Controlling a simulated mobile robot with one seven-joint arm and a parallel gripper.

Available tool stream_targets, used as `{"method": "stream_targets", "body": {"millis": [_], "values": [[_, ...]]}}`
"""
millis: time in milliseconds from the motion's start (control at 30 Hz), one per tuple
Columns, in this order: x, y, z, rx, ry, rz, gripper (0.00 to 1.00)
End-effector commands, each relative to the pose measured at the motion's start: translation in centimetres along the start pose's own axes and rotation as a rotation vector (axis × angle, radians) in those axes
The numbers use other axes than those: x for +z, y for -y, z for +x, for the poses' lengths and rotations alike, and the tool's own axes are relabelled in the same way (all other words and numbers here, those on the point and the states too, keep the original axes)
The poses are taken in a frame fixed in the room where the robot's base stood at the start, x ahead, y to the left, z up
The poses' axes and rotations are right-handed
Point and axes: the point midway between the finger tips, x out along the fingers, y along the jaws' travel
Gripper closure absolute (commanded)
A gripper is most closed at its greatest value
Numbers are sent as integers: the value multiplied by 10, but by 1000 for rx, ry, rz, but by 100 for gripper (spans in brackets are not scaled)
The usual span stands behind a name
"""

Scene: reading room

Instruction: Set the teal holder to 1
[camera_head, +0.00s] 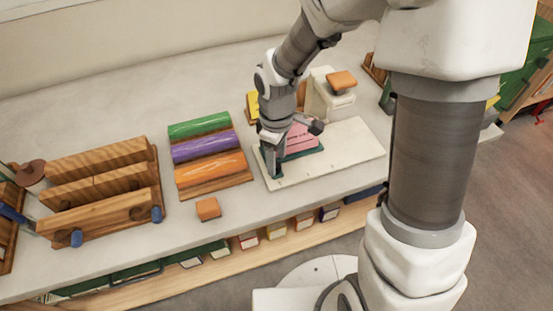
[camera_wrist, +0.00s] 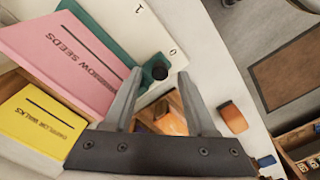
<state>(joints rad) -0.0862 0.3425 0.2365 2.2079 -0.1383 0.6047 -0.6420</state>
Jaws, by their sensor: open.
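The teal holder (camera_head: 313,151) sits on a pale board (camera_head: 352,150) with a pink book (camera_head: 303,138) on it. In the wrist view the teal holder (camera_wrist: 98,35) is a flat strip beside the pink book (camera_wrist: 70,52), with a dark round knob (camera_wrist: 160,72) at its end. The board (camera_wrist: 150,28) carries a "1" near the top edge and a "0" closer to the knob. My gripper (camera_wrist: 160,74) is open, its two fingertips on either side of the knob. In the head view my gripper (camera_head: 270,158) is at the holder's left end; contact cannot be told.
A yellow book (camera_wrist: 38,122) lies beside the pink one. A white device with an orange top (camera_head: 341,81) stands behind the board. Left are an orange block (camera_head: 208,209), a rack of coloured rolls (camera_head: 205,147) and a wooden rack (camera_head: 100,178). The counter's front strip is mostly clear.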

Motion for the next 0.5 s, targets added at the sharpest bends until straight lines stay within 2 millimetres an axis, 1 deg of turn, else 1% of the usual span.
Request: {"method": "stream_targets", "body": {"millis": [33, 133, 433, 467, 500], "values": [[0, 0, 7, -1, 1, 0, 43], [0, 0, 12, 0, 1, 0, 43], [0, 0, 13, 0, 0, 0, 43], [0, 0, 13, 0, 0, 0, 47], [0, 0, 13, 0, 0, 0, 54]]}}
